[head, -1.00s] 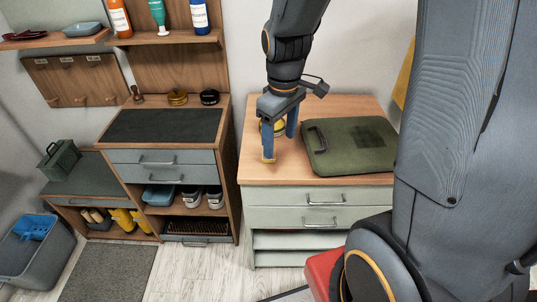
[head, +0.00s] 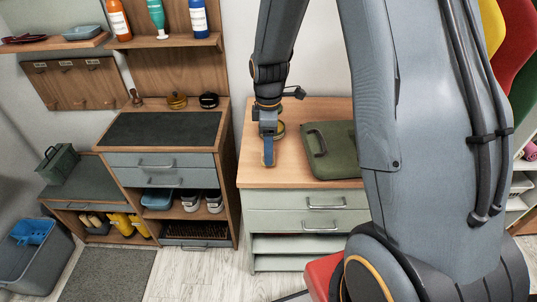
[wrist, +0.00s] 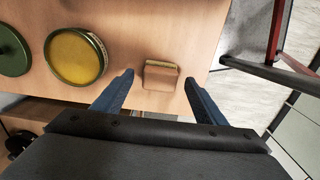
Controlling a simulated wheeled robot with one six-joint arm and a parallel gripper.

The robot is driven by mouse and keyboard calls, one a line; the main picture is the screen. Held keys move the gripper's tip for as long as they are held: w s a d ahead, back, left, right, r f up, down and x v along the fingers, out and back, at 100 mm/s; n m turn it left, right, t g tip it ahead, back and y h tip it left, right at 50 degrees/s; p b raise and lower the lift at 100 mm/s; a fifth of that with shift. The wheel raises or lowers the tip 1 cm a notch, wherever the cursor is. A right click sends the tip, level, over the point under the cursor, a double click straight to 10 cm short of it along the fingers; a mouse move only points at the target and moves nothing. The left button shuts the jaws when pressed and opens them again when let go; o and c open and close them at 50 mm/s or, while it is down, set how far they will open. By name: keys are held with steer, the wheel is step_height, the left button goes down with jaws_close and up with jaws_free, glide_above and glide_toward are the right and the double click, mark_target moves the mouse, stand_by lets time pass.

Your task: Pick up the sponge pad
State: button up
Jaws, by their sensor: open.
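The sponge pad (wrist: 161,75) is a small tan block with a yellowish layer along its far edge. In the wrist view it lies on the wooden top of the drawer chest (wrist: 205,42), close to the edge. My gripper (wrist: 157,77) is open, with one blue finger on each side of the pad's near part and visible gaps to both. Its height above the top is hard to judge. In the head view my gripper (head: 268,162) points down over the chest top near its front left, and I cannot make out the pad there.
A round tin with yellow contents (wrist: 75,58) and a green lid (wrist: 12,50) lie left of the pad in the wrist view. An olive-green case (head: 330,150) lies to the right on the chest top. A dark-topped workbench (head: 165,127) stands at the left.

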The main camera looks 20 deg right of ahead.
steer(key=shift+f, duration=1.35)
steer(key=c, duration=1.2)
step_height(320, 180, up, 10)
steer(key=shift+r+b, duration=0.1)
steer(key=shift+b, duration=0.6)
steer(key=o, duration=0.4)
steer(key=shift+c, duration=1.1)
